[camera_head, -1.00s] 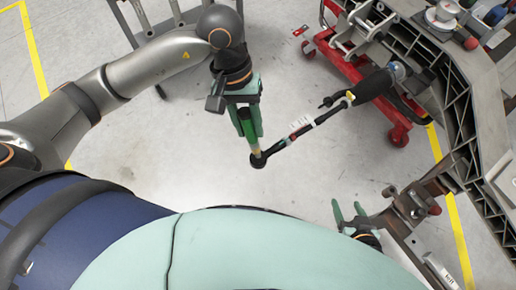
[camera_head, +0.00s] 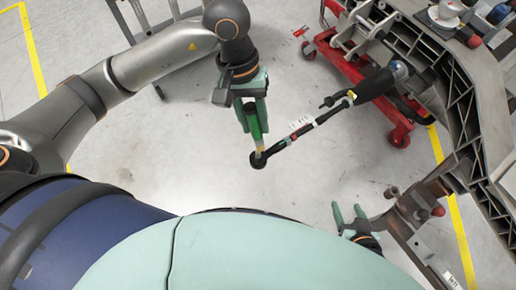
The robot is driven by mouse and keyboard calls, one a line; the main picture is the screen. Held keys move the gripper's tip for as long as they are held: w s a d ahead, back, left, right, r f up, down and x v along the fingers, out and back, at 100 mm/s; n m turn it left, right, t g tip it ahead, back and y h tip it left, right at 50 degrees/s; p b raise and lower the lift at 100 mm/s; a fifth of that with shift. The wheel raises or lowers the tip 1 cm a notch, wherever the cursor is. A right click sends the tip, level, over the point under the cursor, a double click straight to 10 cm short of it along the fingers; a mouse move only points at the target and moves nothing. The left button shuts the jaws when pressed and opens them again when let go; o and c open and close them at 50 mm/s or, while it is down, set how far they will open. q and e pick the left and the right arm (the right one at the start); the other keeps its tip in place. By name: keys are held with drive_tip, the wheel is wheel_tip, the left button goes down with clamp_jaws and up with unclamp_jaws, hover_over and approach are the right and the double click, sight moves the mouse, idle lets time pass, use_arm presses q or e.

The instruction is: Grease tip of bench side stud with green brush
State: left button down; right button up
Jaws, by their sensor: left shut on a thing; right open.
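My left gripper (camera_head: 254,128) is shut on the green brush (camera_head: 255,123), which points down. The brush's pale bristle end (camera_head: 260,148) is right at the black round end (camera_head: 258,161) of a dark link rod (camera_head: 305,128). I cannot tell whether the bristles touch it. The stud tip at that end is too small to make out and may be hidden by the bristles. The rod slants up right to a thick black part (camera_head: 374,84) by the chassis fixture. My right gripper (camera_head: 349,213) is open and empty at the lower right.
The grey chassis fixture (camera_head: 478,110) fills the right side, with a bracket (camera_head: 413,205) close to my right gripper. A red wheeled stand (camera_head: 398,136) is under the fixture. A grey metal frame (camera_head: 180,72) stands behind my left arm. The floor around the brush is clear.

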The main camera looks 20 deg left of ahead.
use_arm(q)
drive_tip(key=shift+s+a, duration=0.1)
drive_tip(key=shift+s+a+b, duration=0.4)
drive_tip(key=shift+s+a, duration=0.05)
drive_tip(key=shift+s, duration=0.15)
drive_tip(key=p+v, duration=0.2)
drive_tip(key=v, duration=0.4)
idle(1.0)
idle(0.5)
drive_tip(key=w+a+r+m+p, duration=0.1)
drive_tip(key=w+a+r+p, duration=0.3)
drive_tip(key=a+r+p, duration=0.2)
drive_tip(key=shift+a+r+m+p, duration=0.35)
drive_tip(key=shift+r+m+p, duration=0.05)
drive_tip(key=shift+r+p, duration=0.5)
